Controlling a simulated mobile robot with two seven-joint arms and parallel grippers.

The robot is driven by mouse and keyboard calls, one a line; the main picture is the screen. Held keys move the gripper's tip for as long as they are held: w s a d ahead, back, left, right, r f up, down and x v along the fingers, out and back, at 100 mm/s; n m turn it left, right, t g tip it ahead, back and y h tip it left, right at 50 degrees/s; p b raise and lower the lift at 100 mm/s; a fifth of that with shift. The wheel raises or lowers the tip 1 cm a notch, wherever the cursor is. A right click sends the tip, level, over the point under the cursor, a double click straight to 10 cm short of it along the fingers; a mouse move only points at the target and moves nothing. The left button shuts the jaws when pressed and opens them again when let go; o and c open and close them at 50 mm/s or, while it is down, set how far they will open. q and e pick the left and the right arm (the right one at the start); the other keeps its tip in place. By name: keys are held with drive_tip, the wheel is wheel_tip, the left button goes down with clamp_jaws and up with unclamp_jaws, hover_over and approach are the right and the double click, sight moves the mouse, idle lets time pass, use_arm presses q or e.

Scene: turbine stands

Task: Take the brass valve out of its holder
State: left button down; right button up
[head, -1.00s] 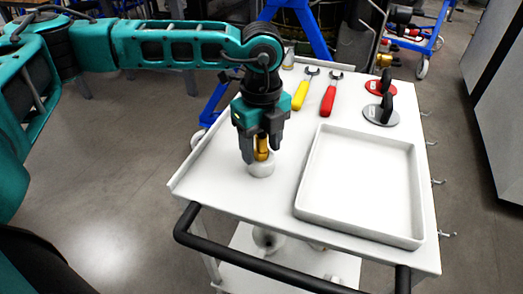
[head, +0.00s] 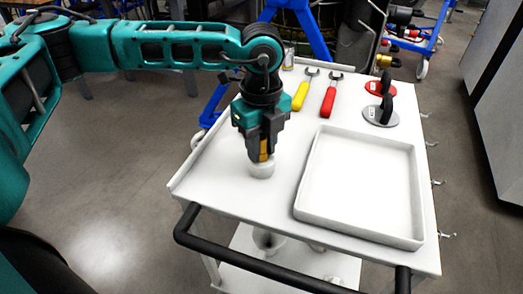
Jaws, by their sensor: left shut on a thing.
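The brass valve (head: 263,154) stands upright in its white round holder (head: 261,169) near the left front of the white cart top. My left gripper (head: 260,147) points down from above and is shut on the valve, with its fingers on either side. The fingers hide most of the valve; only a narrow brass part shows between them, just above the holder. My right gripper is not in view.
A white empty tray (head: 310,184) lies to the right of the holder. A yellow-handled wrench (head: 300,95), a red-handled wrench (head: 329,99) and two black-handled discs, one red (head: 370,87) and one grey (head: 381,118), are at the back. A black handle bar (head: 250,262) runs along the front.

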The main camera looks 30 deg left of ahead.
sight(261, 136)
use_arm(q)
drive_tip(key=shift+r+p, duration=0.35)
drive_tip(key=shift+r, duration=0.3)
drive_tip(key=shift+r+p, duration=0.8)
drive_tip(key=shift+r, duration=0.45)
drive_tip(key=shift+r+p, duration=0.4)
drive_tip(key=shift+r, duration=0.3)
idle(0.5)
